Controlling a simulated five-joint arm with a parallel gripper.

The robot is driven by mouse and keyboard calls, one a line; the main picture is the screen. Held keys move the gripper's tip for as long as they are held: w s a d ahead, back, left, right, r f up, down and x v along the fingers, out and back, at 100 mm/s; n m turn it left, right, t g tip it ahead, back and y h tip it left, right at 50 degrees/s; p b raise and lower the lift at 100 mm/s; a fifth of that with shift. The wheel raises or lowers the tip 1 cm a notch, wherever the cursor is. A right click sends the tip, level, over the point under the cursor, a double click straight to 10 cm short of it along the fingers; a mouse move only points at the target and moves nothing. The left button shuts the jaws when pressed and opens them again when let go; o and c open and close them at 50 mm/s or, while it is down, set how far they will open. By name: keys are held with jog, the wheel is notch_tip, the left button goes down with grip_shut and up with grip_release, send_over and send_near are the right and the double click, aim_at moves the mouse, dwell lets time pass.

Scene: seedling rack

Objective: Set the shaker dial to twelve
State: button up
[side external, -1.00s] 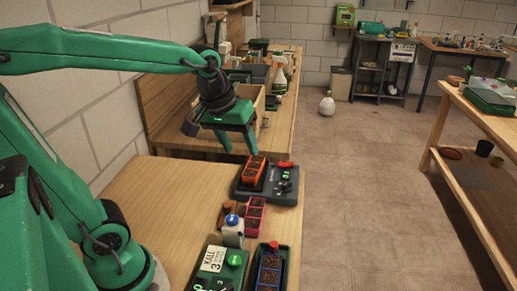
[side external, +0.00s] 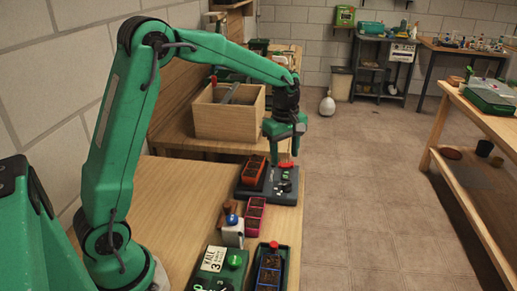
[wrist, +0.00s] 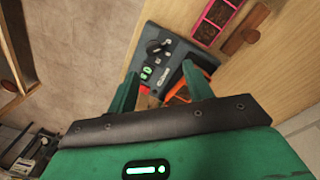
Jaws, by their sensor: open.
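A dark grey device (side external: 250,193), which looks like the shaker, sits on the near bench with an orange seedling tray (side external: 254,170) on its left part. Its control panel shows in the wrist view (wrist: 178,52), with green marks and a dark round knob (wrist: 154,47) that looks like the dial. The dial's numbers and setting are too small to read. My gripper (side external: 284,160) is open and empty, above the far right part of the device. In the wrist view my fingers (wrist: 160,68) reach over the device, apart from the knob; the right finger partly hides the orange tray.
A pink tray (side external: 255,214) and a white bottle (side external: 232,233) stand nearer. A wooden box (side external: 228,121) stands on the far bench. The bench's left part is clear.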

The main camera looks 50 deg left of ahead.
aim_at(287, 183)
jog(key=f, duration=0.1)
jog(key=w+f+n, duration=0.2)
jog(key=shift+w+a+f+g, duration=0.2)
jog(key=shift+a+f+g, duration=0.1)
jog(key=shift+a+f, duration=0.1)
jog(key=shift+f, duration=3.85)
jog(key=c, duration=1)
